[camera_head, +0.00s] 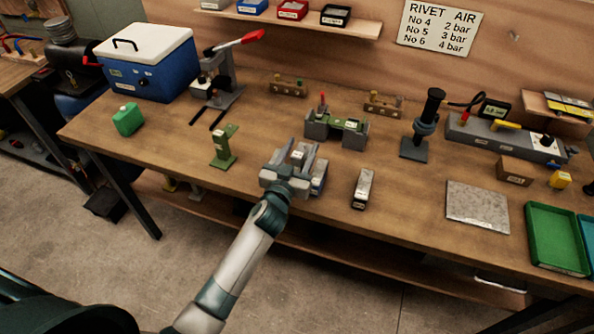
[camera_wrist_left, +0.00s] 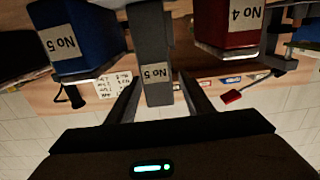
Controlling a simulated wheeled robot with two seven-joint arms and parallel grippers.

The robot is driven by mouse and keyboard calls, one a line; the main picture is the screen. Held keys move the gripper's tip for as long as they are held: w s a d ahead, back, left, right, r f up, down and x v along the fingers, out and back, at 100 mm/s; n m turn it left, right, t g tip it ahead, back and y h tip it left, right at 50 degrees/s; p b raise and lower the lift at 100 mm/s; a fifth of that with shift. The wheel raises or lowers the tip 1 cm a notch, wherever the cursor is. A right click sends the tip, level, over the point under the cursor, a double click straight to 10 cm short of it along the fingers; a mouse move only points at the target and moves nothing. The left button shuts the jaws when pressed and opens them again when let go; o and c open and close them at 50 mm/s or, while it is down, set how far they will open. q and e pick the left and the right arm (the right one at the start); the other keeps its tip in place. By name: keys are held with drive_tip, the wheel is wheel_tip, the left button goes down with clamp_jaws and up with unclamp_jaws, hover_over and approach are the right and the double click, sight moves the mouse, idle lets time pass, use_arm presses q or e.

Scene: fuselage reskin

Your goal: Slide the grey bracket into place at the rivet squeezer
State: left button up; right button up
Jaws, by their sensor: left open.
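My left gripper (camera_head: 299,152) is over the front middle of the bench. In the wrist view its two fingers (camera_wrist_left: 160,95) are open, one on each side of a grey upright piece marked No 5 (camera_wrist_left: 152,45), which I take as the grey bracket. Small gaps seem to show beside it; I cannot tell if either finger touches. In the head view the gripper mostly hides this piece. The rivet squeezer (camera_head: 217,78), with a red-tipped lever and two dark prongs, stands at the back left of the bench, well apart from the gripper. My right gripper is not in view.
A blue piece (camera_wrist_left: 80,35) and a red piece (camera_wrist_left: 228,25) flank the grey one closely. A grey labelled block (camera_head: 364,187) lies right of the gripper. A green bracket (camera_head: 222,150) stands between gripper and squeezer. A green-topped fixture (camera_head: 337,127) is behind.

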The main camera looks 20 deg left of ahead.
use_arm(q)
drive_tip(key=shift+w, duration=0.35)
clamp_jaws()
drive_tip(key=shift+r, duration=0.1)
idle(0.3)
wheel_tip(320, 180, up, 10)
drive_tip(key=b, duration=0.1)
idle(0.5)
idle(0.4)
